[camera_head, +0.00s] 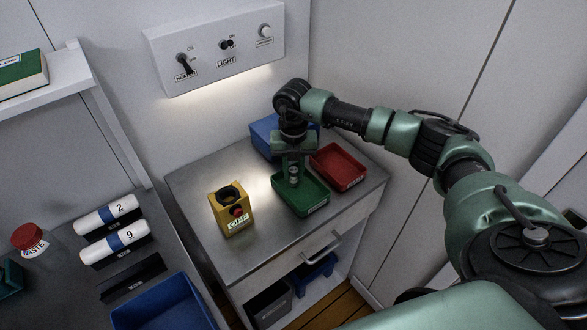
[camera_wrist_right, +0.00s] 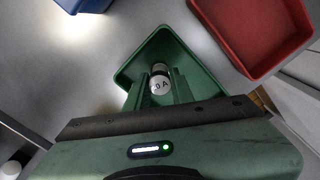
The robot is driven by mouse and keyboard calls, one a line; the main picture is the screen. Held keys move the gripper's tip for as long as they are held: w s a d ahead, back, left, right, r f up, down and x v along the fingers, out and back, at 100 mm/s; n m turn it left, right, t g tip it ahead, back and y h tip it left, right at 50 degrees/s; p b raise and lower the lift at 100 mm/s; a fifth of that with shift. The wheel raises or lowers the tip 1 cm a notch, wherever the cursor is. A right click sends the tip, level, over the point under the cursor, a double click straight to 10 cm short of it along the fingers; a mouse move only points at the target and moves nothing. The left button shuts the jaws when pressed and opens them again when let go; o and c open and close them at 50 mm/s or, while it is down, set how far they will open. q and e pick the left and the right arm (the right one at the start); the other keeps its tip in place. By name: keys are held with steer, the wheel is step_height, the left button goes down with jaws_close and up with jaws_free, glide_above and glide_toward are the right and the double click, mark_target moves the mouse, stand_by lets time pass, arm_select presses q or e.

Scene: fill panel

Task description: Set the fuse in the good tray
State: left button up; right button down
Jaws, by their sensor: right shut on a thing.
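The fuse (camera_wrist_right: 159,82) is a small cylinder with a pale end marked "0 A", seen in the right wrist view between my fingers. It also shows in the head view (camera_head: 294,174), over the green tray. My right gripper (camera_head: 294,179) is shut on it and points down. The green tray (camera_head: 303,205) stands on the metal cabinet top, and its label is too small to read. In the right wrist view the green tray (camera_wrist_right: 207,82) surrounds the fuse. I cannot tell whether the fuse touches the tray floor. My left gripper is not in view.
A red tray (camera_head: 340,167) stands right of the green one, and a blue bin (camera_head: 264,136) behind. A yellow box marked "OFF" (camera_head: 233,210) stands to the left. A switch panel (camera_head: 215,46) is on the wall. Bare metal top (camera_head: 200,180) lies at the left.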

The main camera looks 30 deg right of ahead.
mark_target(293, 170)
steer(key=shift+f, duration=0.2)
steer(key=c, duration=1.2)
jaws_free()
steer(key=shift+r, duration=0.15)
steer(key=shift+r, duration=0.25)
step_height(293, 170, up, 12)
steer(key=b, duration=0.3)
steer(key=shift+f, duration=0.15)
